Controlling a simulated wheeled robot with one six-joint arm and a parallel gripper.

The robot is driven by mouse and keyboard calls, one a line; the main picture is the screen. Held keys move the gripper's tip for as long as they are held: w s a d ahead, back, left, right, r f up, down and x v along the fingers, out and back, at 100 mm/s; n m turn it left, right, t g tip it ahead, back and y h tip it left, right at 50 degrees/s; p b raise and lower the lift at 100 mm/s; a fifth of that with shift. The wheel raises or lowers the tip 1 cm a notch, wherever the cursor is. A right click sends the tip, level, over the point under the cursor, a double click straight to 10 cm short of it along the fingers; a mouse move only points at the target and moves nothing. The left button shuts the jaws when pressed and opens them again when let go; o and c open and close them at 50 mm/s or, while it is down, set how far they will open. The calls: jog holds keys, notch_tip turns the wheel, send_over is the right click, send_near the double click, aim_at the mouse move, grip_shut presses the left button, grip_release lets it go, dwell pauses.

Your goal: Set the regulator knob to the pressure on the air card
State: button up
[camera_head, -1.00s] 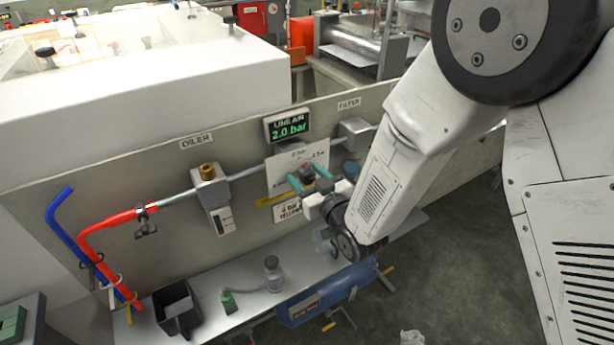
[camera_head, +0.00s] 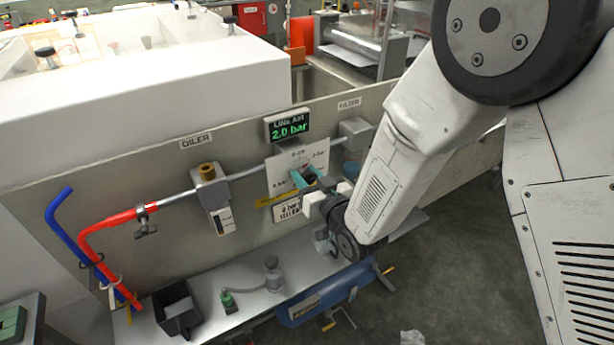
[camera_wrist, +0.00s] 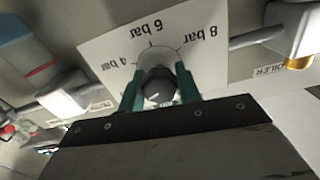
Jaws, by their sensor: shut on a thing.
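The regulator knob (camera_wrist: 156,84) is a dark round knob in the middle of a white dial plate (camera_wrist: 215,50). The wrist view shows 4 bar, 6 bar and 8 bar marks around it; which mark the knob points to is unclear. My gripper (camera_wrist: 158,88) has its teal fingers shut on the knob's two sides. In the head view my gripper (camera_head: 305,179) covers the knob. The green line air display (camera_head: 289,128) above reads 2.0 bar. A white card (camera_head: 287,211) with black print, below the dial, is partly hidden by my gripper; its pressure figure is not clearly legible.
The oiler (camera_head: 213,195) stands left of the dial and the filter (camera_head: 356,130) right of it, joined by pipe. Red and blue hoses (camera_head: 100,232) are at far left.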

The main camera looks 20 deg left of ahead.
jog(key=m, duration=2.1)
jog(key=shift+m, duration=0.4)
jog(key=o, duration=1)
jog(key=shift+c, duration=0.2)
